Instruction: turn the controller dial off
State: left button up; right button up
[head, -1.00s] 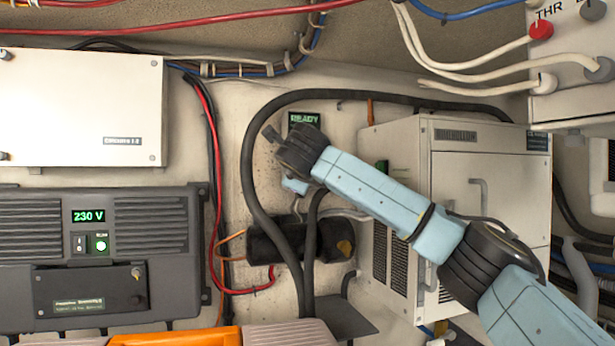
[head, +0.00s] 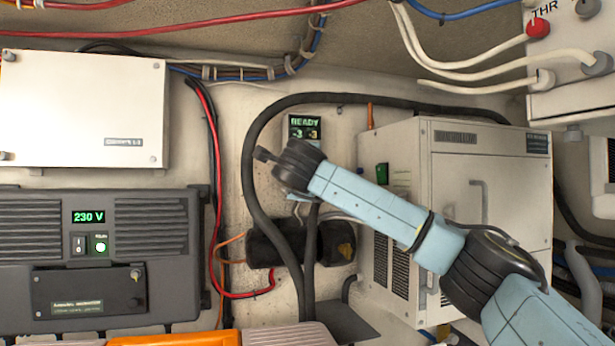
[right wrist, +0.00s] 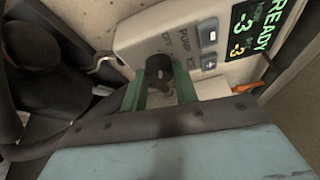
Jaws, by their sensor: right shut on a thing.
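The controller is a pale box (right wrist: 140,40) on the wall, with a green-lit display (right wrist: 255,28) reading READY and -3 -3. In the head view its display (head: 304,128) shows just above my right wrist, which hides the rest of it. The dark round dial (right wrist: 158,68) is on the controller's face, near printed words such as PUMP. My right gripper (right wrist: 160,88) has its two green fingers on either side of the dial and is shut on it. I cannot tell which mark the dial points to. My left gripper is not in view.
Two small buttons (right wrist: 208,48) sit between dial and display. A thick black hose (head: 248,170) loops around the controller. A white cabinet (head: 490,180) stands to the right. A dark inverter (head: 150,225) reading 230 V is at the left.

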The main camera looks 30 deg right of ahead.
jog(key=o, duration=1)
jog(key=b+v, duration=0.3)
jog(key=v, duration=1)
jog(key=shift+s+a+b, duration=0.15)
jog(key=shift+s+b, duration=0.05)
jog(key=shift+b, duration=0.1)
